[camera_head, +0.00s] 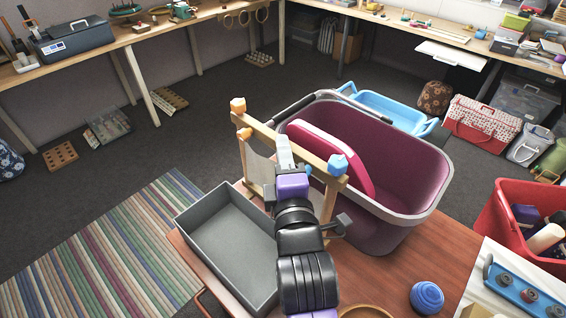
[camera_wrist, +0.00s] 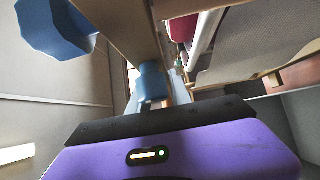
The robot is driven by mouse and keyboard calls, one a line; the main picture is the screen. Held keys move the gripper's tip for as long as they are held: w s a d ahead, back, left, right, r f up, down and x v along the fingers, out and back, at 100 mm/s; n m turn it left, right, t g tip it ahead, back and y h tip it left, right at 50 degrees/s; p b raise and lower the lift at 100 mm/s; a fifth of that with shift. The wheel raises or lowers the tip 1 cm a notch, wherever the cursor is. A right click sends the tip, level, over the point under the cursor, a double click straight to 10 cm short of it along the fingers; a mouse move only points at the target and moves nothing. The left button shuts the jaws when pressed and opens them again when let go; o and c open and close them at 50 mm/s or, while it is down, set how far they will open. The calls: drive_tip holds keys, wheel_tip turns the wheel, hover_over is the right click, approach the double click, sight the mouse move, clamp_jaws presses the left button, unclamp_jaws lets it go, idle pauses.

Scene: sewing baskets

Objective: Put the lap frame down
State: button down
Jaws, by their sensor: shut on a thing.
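The lap frame (camera_head: 260,127) is a pale wooden frame with orange knobs at its left corner and a blue knob at its right. In the head view it is held upright above the wooden table, in front of the maroon basket (camera_head: 400,215) and behind the grey tray (camera_head: 188,222). My gripper (camera_head: 285,152) is shut on its top bar. The wrist view shows a wooden bar of the frame (camera_wrist: 125,32) and blue knobs close to the gripper. The fingertips are mostly hidden. My arm covers part of the frame, so I cannot tell whether its lower end touches anything.
The wooden table (camera_head: 437,262) has bare room at front right, around a blue ball (camera_head: 427,297). A pink rounded object (camera_head: 335,160) stands in the basket. A red bin (camera_head: 500,232) and a blue holder (camera_head: 525,290) are at right. A striped rug (camera_head: 110,250) lies left.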

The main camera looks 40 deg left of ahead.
drive_tip(key=shift+f, duration=1.35)
drive_tip(key=shift+f, duration=0.15)
drive_tip(key=c, duration=1.2)
unclamp_jaws()
drive_tip(key=shift+f, duration=0.1)
drive_tip(key=b+v, duration=0.1)
drive_tip(key=v, duration=1.1)
drive_tip(key=shift+r, duration=0.2)
